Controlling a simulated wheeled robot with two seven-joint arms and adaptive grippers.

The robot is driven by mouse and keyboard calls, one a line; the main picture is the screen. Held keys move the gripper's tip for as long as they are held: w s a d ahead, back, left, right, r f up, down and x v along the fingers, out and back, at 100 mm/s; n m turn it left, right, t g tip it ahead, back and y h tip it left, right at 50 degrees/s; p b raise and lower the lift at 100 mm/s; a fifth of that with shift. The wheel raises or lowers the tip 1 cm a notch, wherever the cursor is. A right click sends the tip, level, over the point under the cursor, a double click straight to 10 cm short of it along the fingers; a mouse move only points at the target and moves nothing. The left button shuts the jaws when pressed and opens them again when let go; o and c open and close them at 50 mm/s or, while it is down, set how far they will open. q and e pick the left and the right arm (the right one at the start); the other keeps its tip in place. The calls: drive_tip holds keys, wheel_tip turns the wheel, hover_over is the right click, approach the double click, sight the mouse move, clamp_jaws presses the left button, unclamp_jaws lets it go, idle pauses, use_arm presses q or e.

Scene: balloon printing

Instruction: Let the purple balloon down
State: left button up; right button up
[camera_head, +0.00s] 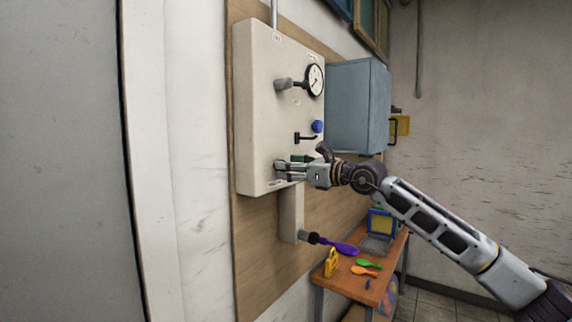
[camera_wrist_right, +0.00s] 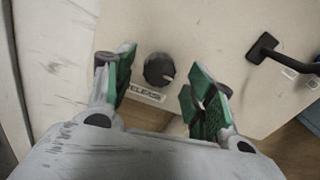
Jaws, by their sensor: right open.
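The purple balloon (camera_head: 341,247) hangs limp and narrow from a dark nozzle (camera_head: 309,238) under the cream wall panel (camera_head: 258,110). My right gripper (camera_head: 284,169) is open at the lower part of the panel. In the right wrist view a dark round knob (camera_wrist_right: 159,69) with a pale mark sits between and beyond the open green-padded fingers (camera_wrist_right: 163,88). The label below the knob reads "RELEASE", partly hidden. I cannot tell whether the fingers touch the knob. In the head view my gripper hides the knob. My left gripper is not in view.
The panel also carries a gauge (camera_head: 314,80), a blue knob (camera_head: 317,126) and a black lever (camera_head: 304,138), which shows in the wrist view (camera_wrist_right: 263,48) right of my fingers. A blue-grey cabinet (camera_head: 352,105) juts out behind.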

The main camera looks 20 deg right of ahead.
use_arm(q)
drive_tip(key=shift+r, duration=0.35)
use_arm(e)
drive_tip(key=shift+x, duration=0.9)
drive_tip(key=c, duration=1)
drive_tip(key=shift+c, duration=0.2)
